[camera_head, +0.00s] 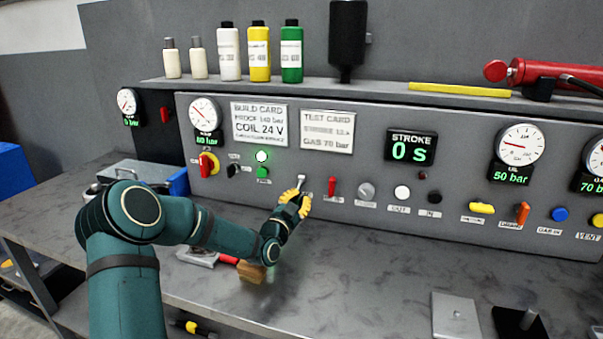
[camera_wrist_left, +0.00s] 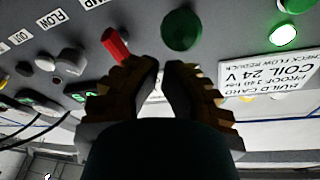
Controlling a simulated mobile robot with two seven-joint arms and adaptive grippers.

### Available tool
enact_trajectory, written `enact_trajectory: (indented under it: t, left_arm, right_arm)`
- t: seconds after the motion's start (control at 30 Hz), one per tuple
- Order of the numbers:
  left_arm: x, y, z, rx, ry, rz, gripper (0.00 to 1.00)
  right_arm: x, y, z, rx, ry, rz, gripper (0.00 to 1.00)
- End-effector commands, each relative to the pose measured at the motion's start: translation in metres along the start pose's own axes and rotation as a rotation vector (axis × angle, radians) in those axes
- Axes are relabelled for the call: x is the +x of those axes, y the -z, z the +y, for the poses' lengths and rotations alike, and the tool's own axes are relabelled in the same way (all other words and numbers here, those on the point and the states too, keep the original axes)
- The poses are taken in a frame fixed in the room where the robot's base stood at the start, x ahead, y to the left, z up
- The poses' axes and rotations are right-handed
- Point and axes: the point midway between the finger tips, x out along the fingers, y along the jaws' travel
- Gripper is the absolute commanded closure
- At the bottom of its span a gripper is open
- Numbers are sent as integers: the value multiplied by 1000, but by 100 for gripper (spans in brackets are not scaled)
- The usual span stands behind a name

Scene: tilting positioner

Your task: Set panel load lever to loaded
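A small pale metal lever (camera_head: 300,181) stands on the grey panel (camera_head: 370,165), left of a red lever (camera_head: 332,187). My left gripper (camera_head: 296,202), with yellow fingers, is at this pale lever; its upper end sticks out above the fingers. In the left wrist view the fingertips (camera_wrist_left: 164,68) are a narrow gap apart, with something pale between them, and the fingers look closed around it. The lever's lower part is hidden by the fingers. The label beneath it is covered or too small to read. My right gripper is not in view.
A green button (camera_head: 263,171) and a red-yellow rotary switch (camera_head: 208,164) sit left of the gripper. A grey knob (camera_head: 366,191) is to the right. A wooden block (camera_head: 251,271) lies on the bench below my forearm. The bench front (camera_head: 350,280) is mostly clear.

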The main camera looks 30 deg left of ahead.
Motion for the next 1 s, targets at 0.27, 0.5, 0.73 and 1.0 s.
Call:
enact_trajectory:
  t: [0.27,0.5,0.73,1.0]
  left_arm:
    - [0,1,0,0,0,0,100]
    - [6,25,-13,3,1,4,100]
    - [14,62,-33,4,2,3,100]
    - [20,85,-46,1,0,1,100]
  right_arm:
    - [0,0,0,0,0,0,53]
    - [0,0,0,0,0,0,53]
    - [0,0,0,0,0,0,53]
    - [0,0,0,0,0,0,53]
